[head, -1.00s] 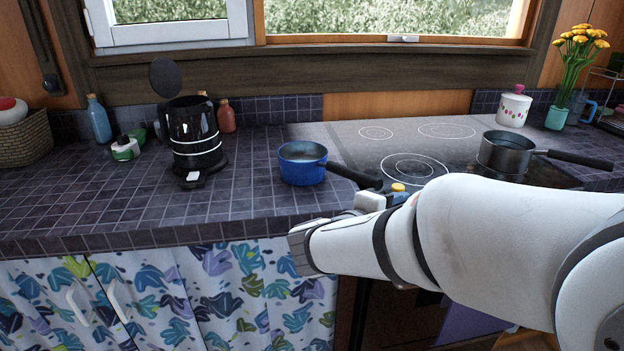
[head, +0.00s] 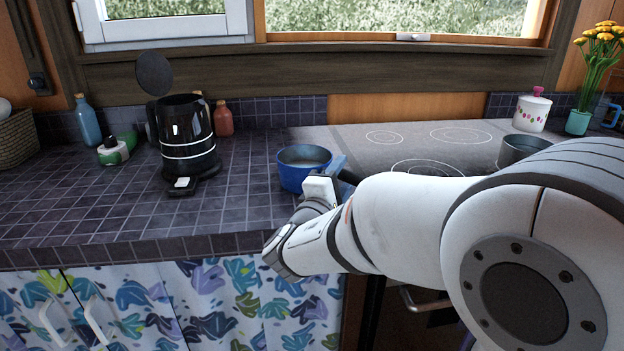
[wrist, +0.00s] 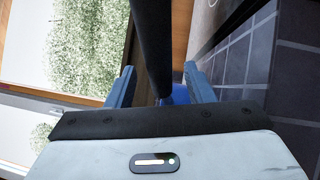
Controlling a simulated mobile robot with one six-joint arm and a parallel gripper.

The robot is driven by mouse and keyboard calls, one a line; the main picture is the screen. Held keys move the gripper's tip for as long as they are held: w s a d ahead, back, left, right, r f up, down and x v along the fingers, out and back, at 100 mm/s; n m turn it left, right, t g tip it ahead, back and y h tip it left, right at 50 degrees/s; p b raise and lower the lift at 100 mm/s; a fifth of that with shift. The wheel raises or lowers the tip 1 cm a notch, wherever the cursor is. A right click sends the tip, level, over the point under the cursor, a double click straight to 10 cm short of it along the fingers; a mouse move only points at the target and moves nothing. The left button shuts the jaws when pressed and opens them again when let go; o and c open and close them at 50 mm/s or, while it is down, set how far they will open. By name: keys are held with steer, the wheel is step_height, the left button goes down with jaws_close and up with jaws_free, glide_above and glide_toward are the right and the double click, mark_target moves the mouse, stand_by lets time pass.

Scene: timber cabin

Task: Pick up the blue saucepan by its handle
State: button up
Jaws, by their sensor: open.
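The blue saucepan (head: 304,172) stands upright on the dark tiled counter, left of the cooktop. Its black handle (head: 350,177) points right and is mostly hidden by my arm in the head view. My gripper (head: 338,166) is beside the pan's right side, at the handle. In the wrist view, the handle (wrist: 152,40) runs down between the two blue fingers of my open gripper (wrist: 159,70), with a gap on each side. A bit of the saucepan's blue body (wrist: 179,93) shows beyond, near the right finger.
A black kettle (head: 187,135) with its lid up stands left of the pan. The cooktop (head: 375,150) lies to the right, with a dark pot (head: 522,149) partly behind my arm. Bottles stand along the back wall. The counter's front edge (head: 150,249) runs below my gripper.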

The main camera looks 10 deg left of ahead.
steer(key=x, duration=0.3)
steer(key=shift+w+a, duration=0.1)
steer(key=shift+w, duration=0.2)
jaws_close()
stand_by(0.3)
